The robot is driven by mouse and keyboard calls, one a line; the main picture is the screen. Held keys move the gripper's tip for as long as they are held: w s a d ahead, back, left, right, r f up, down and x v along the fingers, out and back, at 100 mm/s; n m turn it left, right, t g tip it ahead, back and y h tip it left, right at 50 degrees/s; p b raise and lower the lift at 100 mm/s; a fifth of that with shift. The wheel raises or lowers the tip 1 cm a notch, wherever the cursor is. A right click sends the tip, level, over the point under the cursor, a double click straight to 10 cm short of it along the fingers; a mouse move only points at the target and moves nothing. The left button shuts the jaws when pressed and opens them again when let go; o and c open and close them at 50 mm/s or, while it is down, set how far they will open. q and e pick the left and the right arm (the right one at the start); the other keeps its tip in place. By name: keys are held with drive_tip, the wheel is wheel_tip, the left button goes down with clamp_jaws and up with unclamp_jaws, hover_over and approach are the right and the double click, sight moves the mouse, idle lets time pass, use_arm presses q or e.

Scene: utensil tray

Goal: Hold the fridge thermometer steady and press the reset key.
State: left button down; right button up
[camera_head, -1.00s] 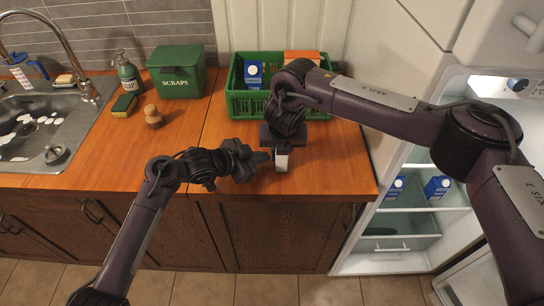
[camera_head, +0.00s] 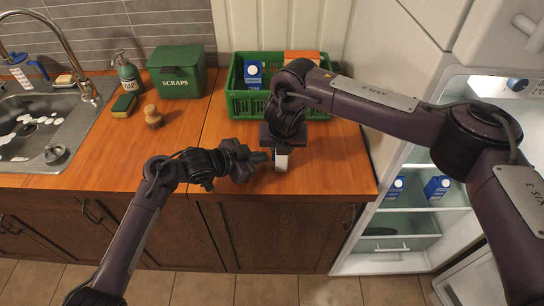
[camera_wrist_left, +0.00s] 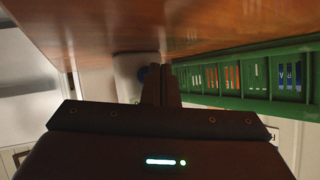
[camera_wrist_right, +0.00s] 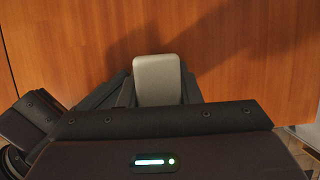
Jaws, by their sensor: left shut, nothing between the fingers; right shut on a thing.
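The fridge thermometer (camera_head: 282,161) is a small pale block on the wooden counter, partly hidden under my right gripper (camera_head: 282,148). In the right wrist view its plain grey back or top (camera_wrist_right: 158,78) sits between the fingers, which are shut on it. My left gripper (camera_head: 264,157) is shut and empty, its tips just left of the thermometer. In the left wrist view the shut fingers (camera_wrist_left: 161,86) point toward the thermometer's pale face (camera_wrist_left: 127,72), where a dark blue spot (camera_wrist_left: 142,74) shows, partly hidden by the fingers. I cannot tell whether the tips touch it.
A green crate (camera_head: 238,104) with cartons stands behind my right gripper. A green scraps bin (camera_head: 177,82), soap bottle (camera_head: 129,74), sponge (camera_head: 123,105) and brush (camera_head: 152,117) are farther left, by the sink. The open fridge (camera_head: 408,222) is at right. The counter's front is clear.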

use_arm(q)
drive_tip(key=shift+a, duration=0.4)
drive_tip(key=shift+a, duration=0.1)
drive_tip(key=shift+a, duration=2.4)
use_arm(e)
drive_tip(key=o, duration=1.2)
drive_tip(key=shift+c, duration=0.2)
